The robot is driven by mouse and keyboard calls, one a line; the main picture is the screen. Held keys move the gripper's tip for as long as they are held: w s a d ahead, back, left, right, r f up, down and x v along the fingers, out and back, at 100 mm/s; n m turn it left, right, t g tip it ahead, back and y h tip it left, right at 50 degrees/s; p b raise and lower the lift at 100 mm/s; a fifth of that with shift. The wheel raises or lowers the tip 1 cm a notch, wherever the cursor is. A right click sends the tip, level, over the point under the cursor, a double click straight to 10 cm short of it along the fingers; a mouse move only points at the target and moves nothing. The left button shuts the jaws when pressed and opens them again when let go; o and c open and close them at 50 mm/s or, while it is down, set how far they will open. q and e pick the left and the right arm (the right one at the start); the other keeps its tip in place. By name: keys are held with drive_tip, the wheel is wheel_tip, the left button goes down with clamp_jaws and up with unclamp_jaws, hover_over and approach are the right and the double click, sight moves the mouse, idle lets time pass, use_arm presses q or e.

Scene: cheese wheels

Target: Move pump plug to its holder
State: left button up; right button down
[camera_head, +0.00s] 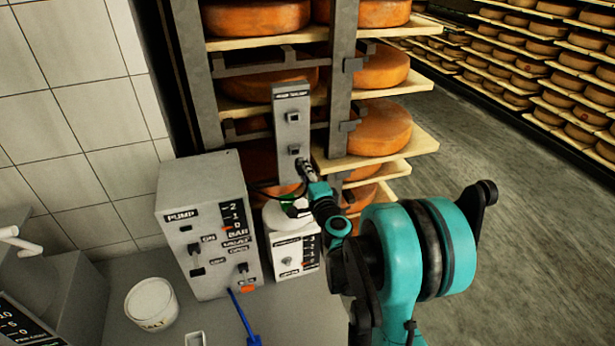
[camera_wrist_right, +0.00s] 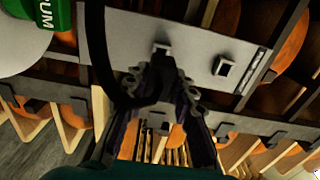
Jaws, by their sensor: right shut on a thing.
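The holder (camera_head: 289,96) is an upright grey plate with a dark label at its top and small square fittings down its face, fixed at the rack. It also shows in the right wrist view (camera_wrist_right: 195,45), with one square fitting clear and another just beyond my fingers. My right gripper (camera_head: 304,168) is at the plate's lower part, with its fingers closed in the right wrist view (camera_wrist_right: 160,82). It is shut on the dark pump plug (camera_wrist_right: 152,94), mostly hidden between the fingers. A thick black cable curves up from it. I cannot tell whether the plug touches the holder. My left gripper is out of view.
The grey pump box (camera_head: 184,258) and a smaller white box (camera_head: 283,244) stand left of my right arm. A white tub (camera_head: 152,303) and a blue stick-like thing (camera_head: 241,318) are in front. Racks of orange cheese wheels (camera_head: 380,127) stand behind; open floor is at right.

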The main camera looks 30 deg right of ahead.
drive_tip(key=shift+x, duration=1.35)
drive_tip(key=shift+b+x, duration=0.55)
drive_tip(key=shift+x, duration=0.8)
idle(1.0)
drive_tip(key=c, duration=1.2)
unclamp_jaws()
drive_tip(key=v, duration=1.2)
drive_tip(key=shift+a, duration=0.1)
